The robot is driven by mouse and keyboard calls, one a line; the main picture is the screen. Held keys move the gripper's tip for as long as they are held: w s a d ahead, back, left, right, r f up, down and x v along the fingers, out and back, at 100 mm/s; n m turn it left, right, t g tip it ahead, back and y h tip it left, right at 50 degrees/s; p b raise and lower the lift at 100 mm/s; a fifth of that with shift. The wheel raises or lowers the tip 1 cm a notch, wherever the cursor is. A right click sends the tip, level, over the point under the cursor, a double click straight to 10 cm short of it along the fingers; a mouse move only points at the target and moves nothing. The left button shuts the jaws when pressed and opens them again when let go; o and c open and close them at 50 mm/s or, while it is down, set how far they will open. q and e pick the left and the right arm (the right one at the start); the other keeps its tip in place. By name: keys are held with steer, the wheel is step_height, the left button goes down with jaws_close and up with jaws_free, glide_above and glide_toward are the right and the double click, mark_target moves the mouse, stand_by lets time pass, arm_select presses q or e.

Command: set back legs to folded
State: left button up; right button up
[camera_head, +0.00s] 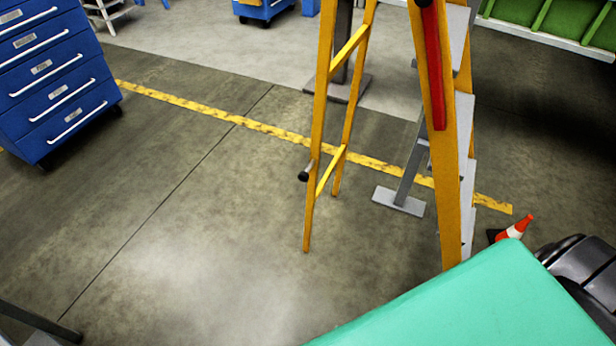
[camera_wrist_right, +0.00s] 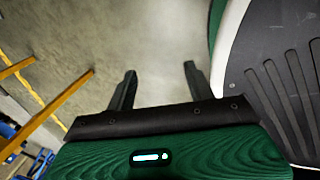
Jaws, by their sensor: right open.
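A yellow stepladder stands on the floor in the head view. Its back legs (camera_head: 328,125), a yellow frame with rungs, are spread away to the left of the front frame (camera_head: 440,120), which has grey steps and a red strip. Its top is cut off by the frame edge. In the right wrist view, yellow bars (camera_wrist_right: 60,110), probably part of the ladder, show at the left, beyond the fingers. My right gripper (camera_wrist_right: 158,76) is open and empty, with bare floor between its fingers. It is apart from those bars. My left gripper is not in view.
A blue drawer cabinet (camera_head: 55,75) stands at the upper left. An orange and white cone (camera_head: 515,229) is right of the ladder. A green bin rack (camera_head: 550,25) is at the upper right. A yellow floor line (camera_head: 200,107) crosses the scene. Floor left of the ladder is clear.

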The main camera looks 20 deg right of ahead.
steer(key=w+a+r+n+t+h+b, duration=0.1)
steer(key=w+r+n+b, duration=0.15)
steer(key=w, duration=0.55)
steer(key=w+a+r+n+t+h+b, duration=0.1)
steer(key=w+r+n+t+b, duration=0.1)
steer(key=w+n, duration=0.35)
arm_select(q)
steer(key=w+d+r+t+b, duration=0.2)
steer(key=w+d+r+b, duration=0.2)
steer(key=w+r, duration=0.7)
arm_select(e)
steer(key=n+t+h+b, duration=0.5)
steer(key=t+h+b, duration=0.15)
steer(key=h, duration=0.45)
glide_toward(302, 180)
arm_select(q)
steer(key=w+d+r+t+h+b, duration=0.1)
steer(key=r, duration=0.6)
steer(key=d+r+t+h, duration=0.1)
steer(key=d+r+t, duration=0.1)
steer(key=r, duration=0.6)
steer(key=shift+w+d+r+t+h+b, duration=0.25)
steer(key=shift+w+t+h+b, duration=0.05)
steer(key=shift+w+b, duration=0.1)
arm_select(e)
steer(key=shift+g, duration=0.45)
steer(key=x, duration=1.3)
steer(key=shift+w+a+r, duration=0.15)
steer(key=shift+w+a, duration=0.05)
steer(key=shift+a, duration=0.05)
